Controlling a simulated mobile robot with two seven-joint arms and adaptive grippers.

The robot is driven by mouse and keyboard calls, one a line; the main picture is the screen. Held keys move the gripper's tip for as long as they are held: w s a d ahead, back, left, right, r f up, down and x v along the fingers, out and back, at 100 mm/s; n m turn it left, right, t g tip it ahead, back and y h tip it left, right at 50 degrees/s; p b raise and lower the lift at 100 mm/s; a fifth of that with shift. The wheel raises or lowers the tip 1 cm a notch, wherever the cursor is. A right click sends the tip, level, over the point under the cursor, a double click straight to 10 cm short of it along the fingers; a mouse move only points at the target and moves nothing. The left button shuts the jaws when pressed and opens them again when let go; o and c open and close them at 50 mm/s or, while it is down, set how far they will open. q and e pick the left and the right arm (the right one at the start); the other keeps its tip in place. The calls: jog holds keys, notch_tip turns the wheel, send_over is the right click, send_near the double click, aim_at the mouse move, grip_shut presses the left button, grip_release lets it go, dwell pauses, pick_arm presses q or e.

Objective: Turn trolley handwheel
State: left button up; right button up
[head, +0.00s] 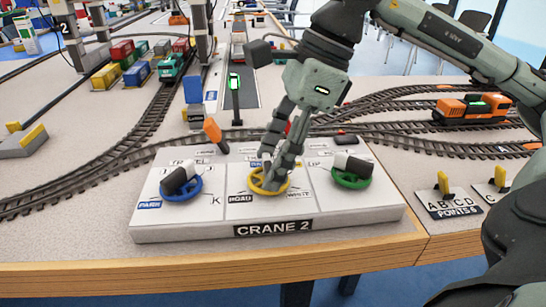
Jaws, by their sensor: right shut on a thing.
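A white control panel (222,217) labelled CRANE 2 sits at the table's front edge. It carries three handwheels in a row: a blue one (181,196) at left, a yellow one (256,189) in the middle and a green one (352,184) at right. The blue and green wheels each have a dark and white knob. ROAD and WHITE labels lie below the yellow wheel. My right gripper (270,180) points down and is shut on the yellow handwheel, hiding part of it. My left gripper is not in view.
An orange lever (213,131) stands at the panel's back edge. A green-lit signal post (235,95) stands behind it. Tracks curve behind the panel, with an orange locomotive (473,108) at right. The POINTS 6 box (449,202) is right of the panel.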

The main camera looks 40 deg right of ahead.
jog(key=o, duration=1.2)
jog(key=shift+c, duration=0.2)
jog(key=v, duration=1.2)
